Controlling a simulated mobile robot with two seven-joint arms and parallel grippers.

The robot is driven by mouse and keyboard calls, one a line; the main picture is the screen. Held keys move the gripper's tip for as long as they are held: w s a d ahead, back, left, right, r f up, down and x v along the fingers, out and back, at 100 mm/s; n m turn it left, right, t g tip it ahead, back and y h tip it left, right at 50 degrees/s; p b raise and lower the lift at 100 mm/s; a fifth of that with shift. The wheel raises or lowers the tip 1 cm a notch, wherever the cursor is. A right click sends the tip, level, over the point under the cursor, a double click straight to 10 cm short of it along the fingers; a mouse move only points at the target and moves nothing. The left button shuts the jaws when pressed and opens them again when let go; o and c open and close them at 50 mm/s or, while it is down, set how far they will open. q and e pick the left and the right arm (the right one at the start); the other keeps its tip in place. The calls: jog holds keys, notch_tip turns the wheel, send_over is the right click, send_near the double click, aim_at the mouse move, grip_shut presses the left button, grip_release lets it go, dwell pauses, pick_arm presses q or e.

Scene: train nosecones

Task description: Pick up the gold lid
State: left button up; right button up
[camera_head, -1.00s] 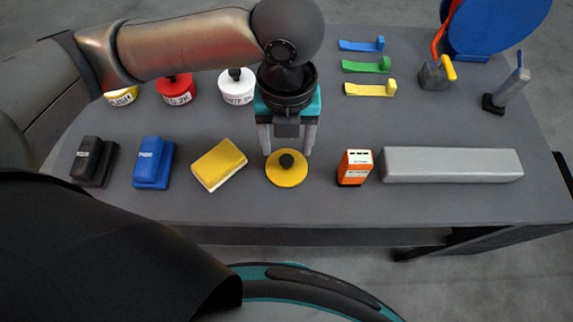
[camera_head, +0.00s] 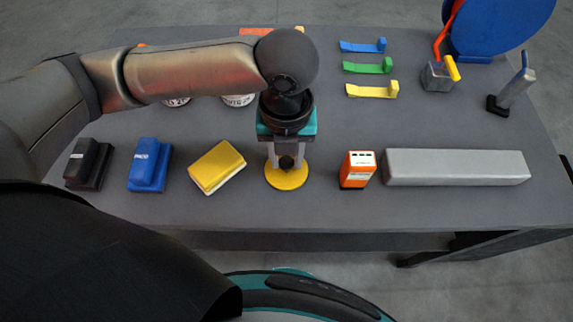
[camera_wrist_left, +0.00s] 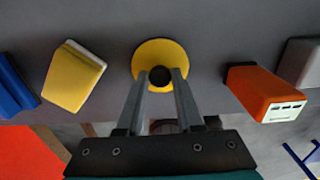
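The gold lid (camera_head: 287,181) is a flat round disc with a black knob (camera_head: 286,162) on top, lying on the table between the yellow box and the orange box. The lid (camera_wrist_left: 158,52) and knob (camera_wrist_left: 160,76) also show in the left wrist view. My left gripper (camera_head: 286,165) points straight down over the lid, one finger on each side of the knob. In the left wrist view its fingertips (camera_wrist_left: 160,73) are right beside the knob; whether they press on it I cannot tell. My right gripper is not in view.
A yellow box (camera_head: 217,167) stands left of the lid, with blue (camera_head: 151,165) and black (camera_head: 88,164) ones further left. The orange box (camera_head: 357,169) and long grey block (camera_head: 456,166) stand to the right. My left arm partly hides white-labelled containers (camera_head: 238,100) behind.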

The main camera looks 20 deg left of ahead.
aim_at(286, 161)
pick_arm(q)
grip_shut()
jog(key=shift+r, duration=0.1)
notch_tip(286, 161, up, 20)
jog(key=p, duration=0.6)
